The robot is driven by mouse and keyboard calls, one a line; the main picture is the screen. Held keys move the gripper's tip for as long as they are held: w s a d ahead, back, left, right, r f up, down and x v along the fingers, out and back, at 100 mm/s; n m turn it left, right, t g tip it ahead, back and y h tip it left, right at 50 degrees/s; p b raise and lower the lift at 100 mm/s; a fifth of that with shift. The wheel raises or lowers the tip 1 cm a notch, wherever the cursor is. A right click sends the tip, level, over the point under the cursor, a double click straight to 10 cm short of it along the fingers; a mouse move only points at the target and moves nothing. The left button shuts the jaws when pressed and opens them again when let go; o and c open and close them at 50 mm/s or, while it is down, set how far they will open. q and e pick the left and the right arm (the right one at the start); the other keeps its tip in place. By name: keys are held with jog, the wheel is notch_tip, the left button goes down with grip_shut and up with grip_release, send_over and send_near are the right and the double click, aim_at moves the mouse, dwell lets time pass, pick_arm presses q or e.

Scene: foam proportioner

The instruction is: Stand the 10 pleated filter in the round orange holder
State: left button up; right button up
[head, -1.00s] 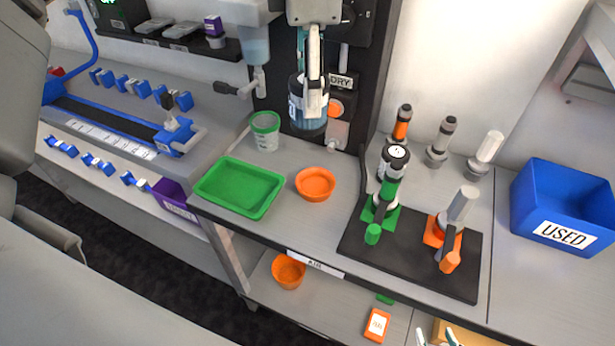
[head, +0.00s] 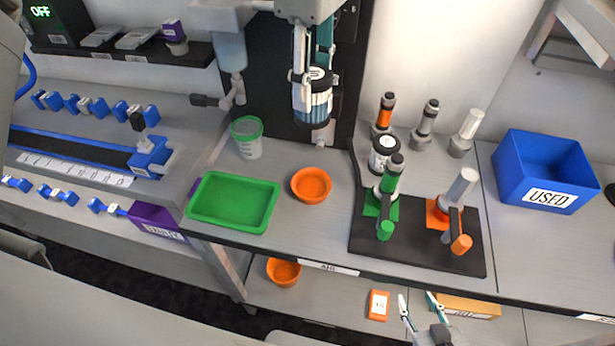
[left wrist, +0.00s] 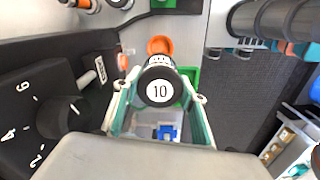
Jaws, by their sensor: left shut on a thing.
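The pleated filter (head: 312,108), blue-white with black ends, hangs in my left gripper (head: 305,82), shut on its sides, above the back of the counter. In the left wrist view its black end cap reads 10 (left wrist: 159,91) between the fingers of my left gripper (left wrist: 160,105). A round orange holder (head: 311,186), shaped like a bowl, sits on the counter in front of and below the filter, apart from it. It appears empty. Orange also shows behind the filter in the left wrist view (left wrist: 160,44). My right gripper (head: 418,302) is open and low at the front, near the lower shelf.
A green tray (head: 234,204) lies left of the holder, with a green-rimmed cup (head: 247,138) behind. A black mat (head: 470,262) with green and orange stands is on the right, beside a blue USED bin (head: 547,172). Another orange bowl (head: 284,272) is on the lower shelf.

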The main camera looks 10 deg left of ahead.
aim_at(312, 119)
pick_arm(q)
notch_tip(312, 119, down, 19)
jog(key=shift+f, duration=0.15)
dwell(0.4)
jog(key=shift+f, duration=0.1)
jog(key=shift+f+b, duration=0.25)
jog(key=shift+b, duration=0.1)
jog(key=o, duration=1.2)
jog(key=shift+o, duration=0.2)
notch_tip(312, 119, up, 13)
jog(key=shift+f, duration=0.15)
